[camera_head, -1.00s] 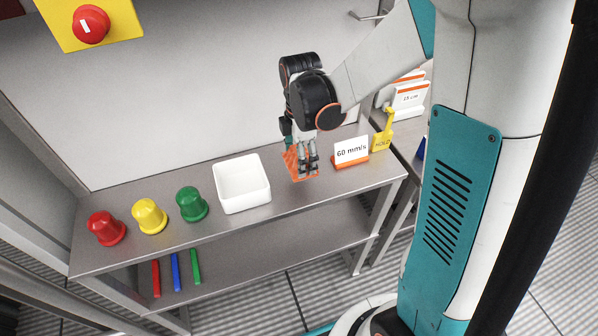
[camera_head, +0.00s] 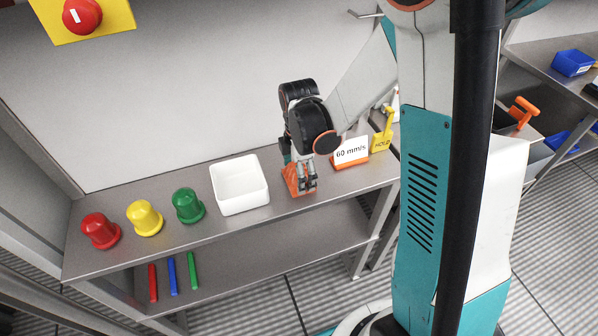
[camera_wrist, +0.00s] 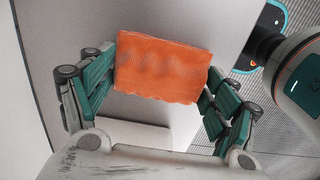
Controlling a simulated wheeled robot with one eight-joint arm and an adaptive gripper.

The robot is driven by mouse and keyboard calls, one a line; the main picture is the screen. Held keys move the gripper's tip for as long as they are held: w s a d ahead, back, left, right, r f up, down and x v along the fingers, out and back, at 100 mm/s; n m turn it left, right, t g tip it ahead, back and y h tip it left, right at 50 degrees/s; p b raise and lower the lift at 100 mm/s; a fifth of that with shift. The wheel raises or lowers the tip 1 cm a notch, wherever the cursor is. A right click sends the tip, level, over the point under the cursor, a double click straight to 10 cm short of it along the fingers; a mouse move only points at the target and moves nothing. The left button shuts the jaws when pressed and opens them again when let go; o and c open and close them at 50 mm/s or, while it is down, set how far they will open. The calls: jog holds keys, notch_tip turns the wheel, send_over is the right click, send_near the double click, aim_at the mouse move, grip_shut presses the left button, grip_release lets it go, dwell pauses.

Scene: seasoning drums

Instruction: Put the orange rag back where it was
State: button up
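The orange rag (camera_head: 292,180) is a folded rectangular piece at my gripper, over the shelf top between the white bin and the "60 mm/s" sign. In the wrist view the rag (camera_wrist: 162,68) spans the space between my two fingers, whose tips meet its left and right edges. My gripper (camera_head: 307,186) points down and is shut on the rag, the fingers kept apart by its width. I cannot tell whether the rag's underside touches the shelf.
The white bin (camera_head: 240,200) stands left of the rag. The "60 mm/s" sign (camera_head: 351,151) and a yellow HOLD tag (camera_head: 382,141) are close on the right. Green (camera_head: 188,206), yellow (camera_head: 145,218) and red (camera_head: 100,231) domes stand farther left. The shelf (camera_head: 255,222) has a front edge below the rag.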

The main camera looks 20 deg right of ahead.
jog(key=shift+r, duration=0.1)
dwell(0.3)
notch_tip(320, 180, up, 12)
jog(key=f+p, duration=0.1)
jog(key=p, duration=0.3)
jog(key=s+r+m+t, duration=0.7)
jog(key=s+r+m, duration=0.6)
jog(key=m, duration=0.5)
jog(key=shift+s, duration=1)
jog(key=shift+a+f, duration=0.1)
jog(key=shift+a, duration=0.05)
